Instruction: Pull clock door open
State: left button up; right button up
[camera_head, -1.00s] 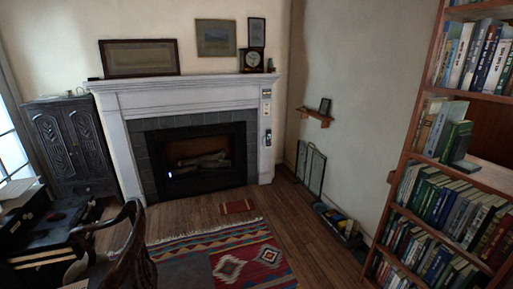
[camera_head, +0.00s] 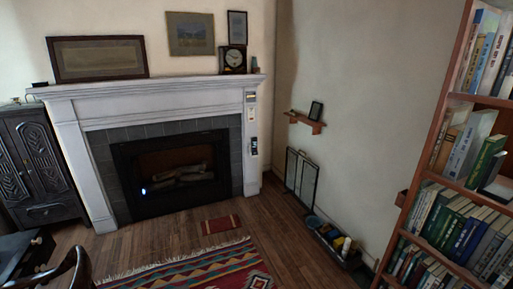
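A small dark clock (camera_head: 233,60) with a round pale face stands on the right part of the white mantel (camera_head: 150,88) above the fireplace. It is far off, below a small framed picture. Whether its door is open or shut is too small to tell. Neither of my grippers is in view.
A carved dark cabinet (camera_head: 38,165) stands left of the fireplace (camera_head: 175,172). A bookshelf (camera_head: 440,140) fills the right side. A wooden chair (camera_head: 62,268) is at the lower left. A patterned rug (camera_head: 215,268) lies on the floor; bare wood floor lies before the hearth.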

aim_at(235, 60)
jog(key=i, duration=1.7)
jog(key=i+j+z, duration=0.2)
jog(key=i, duration=0.65)
jog(key=i+z, duration=0.2)
jog(key=i, duration=0.2)
jog(key=i+j+z, duration=0.45)
jog(key=i, duration=0.3)
